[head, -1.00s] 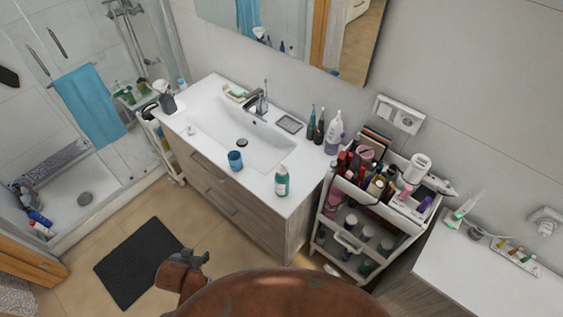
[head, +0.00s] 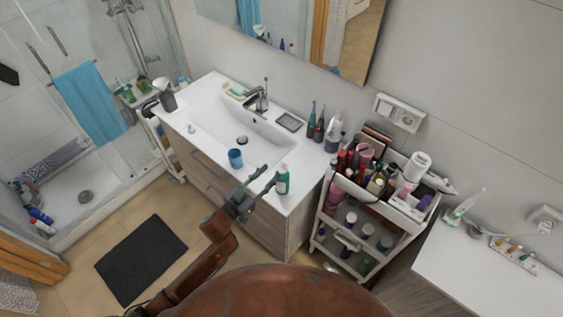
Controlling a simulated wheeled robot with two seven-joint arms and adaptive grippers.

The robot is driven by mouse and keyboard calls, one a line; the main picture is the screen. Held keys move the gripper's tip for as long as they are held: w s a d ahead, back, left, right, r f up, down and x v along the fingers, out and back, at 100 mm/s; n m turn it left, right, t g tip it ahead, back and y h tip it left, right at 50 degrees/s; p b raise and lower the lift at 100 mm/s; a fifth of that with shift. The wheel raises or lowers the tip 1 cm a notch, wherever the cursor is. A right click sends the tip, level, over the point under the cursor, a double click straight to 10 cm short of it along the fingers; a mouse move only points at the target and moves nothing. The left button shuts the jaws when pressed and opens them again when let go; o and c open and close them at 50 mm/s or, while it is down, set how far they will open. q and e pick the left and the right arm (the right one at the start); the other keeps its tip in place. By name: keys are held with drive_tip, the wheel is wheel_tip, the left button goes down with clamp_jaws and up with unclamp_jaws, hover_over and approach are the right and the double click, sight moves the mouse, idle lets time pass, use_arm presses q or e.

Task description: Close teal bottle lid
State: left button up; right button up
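The teal bottle (head: 282,184) stands upright on the front right of the white sink counter, with a pale label and a light top. Whether its lid is open or closed is too small to tell. My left gripper (head: 266,178) is just left of the bottle, its two fingers spread and pointing toward it. The fingers are open and empty; the right finger's tip is close to the bottle, and I cannot tell whether it touches. My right gripper is not in view.
A blue cup (head: 235,158) stands on the counter left of the bottle, beside the basin (head: 215,125). A white cart (head: 330,222) full of cosmetics stands to the right. Toothbrushes and a white bottle (head: 333,133) stand at the counter's back right. A dark mat (head: 141,260) lies on the floor.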

sight(281, 162)
use_arm(q)
drive_tip(key=p+x, duration=0.1)
drive_tip(key=x, duration=0.6)
drive_tip(key=shift+w+d, duration=0.25)
drive_tip(key=shift+d, duration=0.15)
drive_tip(key=shift+a, duration=0.1)
clamp_jaws()
